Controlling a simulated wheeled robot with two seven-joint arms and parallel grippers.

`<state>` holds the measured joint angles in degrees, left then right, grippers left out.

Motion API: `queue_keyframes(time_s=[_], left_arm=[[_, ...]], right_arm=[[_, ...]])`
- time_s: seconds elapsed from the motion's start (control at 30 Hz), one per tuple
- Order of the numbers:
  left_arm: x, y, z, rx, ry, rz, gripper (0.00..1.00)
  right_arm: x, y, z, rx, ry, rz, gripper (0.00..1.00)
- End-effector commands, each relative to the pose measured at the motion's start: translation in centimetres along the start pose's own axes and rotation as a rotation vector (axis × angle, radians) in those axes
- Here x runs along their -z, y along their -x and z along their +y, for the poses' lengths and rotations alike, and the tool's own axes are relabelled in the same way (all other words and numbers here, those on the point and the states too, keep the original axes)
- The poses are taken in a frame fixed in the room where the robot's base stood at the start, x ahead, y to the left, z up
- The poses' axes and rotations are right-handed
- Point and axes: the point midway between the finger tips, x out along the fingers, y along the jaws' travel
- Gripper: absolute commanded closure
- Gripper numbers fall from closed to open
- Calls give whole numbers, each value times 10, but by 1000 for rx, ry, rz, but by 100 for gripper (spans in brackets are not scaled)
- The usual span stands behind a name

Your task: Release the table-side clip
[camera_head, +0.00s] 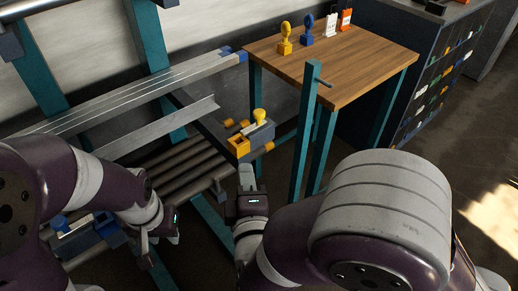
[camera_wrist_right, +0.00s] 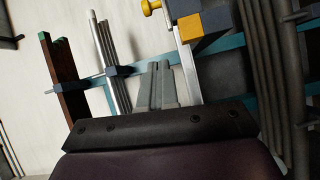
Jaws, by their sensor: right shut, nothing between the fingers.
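The table-side clip (camera_head: 240,146) is a yellow-orange and grey block with a yellow knob (camera_head: 260,115) on top. It sits at the end of a dark arm, left of the wooden table. In the right wrist view, the clip's yellow block (camera_wrist_right: 190,28) is at the top, right of the fingers. My right gripper (camera_head: 246,176) is shut and empty, just below the clip in the head view and apart from it. It also shows in the wrist view (camera_wrist_right: 158,84). My left gripper (camera_head: 146,248) is at lower left, far from this clip; its finger gap is unclear.
The wooden table (camera_head: 340,60) holds yellow and blue knobbed pieces and two tags. A teal post (camera_head: 303,130) stands right of the clip. Long metal profiles (camera_head: 130,88) and rollers (camera_head: 185,172) lie left. A blue clip (camera_head: 72,228) is partly hidden by my left arm.

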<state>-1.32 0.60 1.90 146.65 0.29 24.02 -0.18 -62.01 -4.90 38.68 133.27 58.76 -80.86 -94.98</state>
Motion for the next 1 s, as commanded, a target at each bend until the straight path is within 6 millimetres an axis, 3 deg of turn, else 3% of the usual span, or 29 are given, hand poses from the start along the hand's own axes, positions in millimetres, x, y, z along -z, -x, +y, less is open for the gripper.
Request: queue_keyframes(time_s=[0.13, 0.53, 1.0], left_arm=[[0, 0, 0, 0, 0, 0, 64], [0, -2, 0, 0, 0, -1, 64], [-3, -21, 0, 0, 0, -1, 64]], right_arm=[[-2, 0, 9, -44, 101, -9, 100], [-2, -8, 8, -41, 106, -9, 100], [-3, -103, 11, -42, 105, -10, 100]])
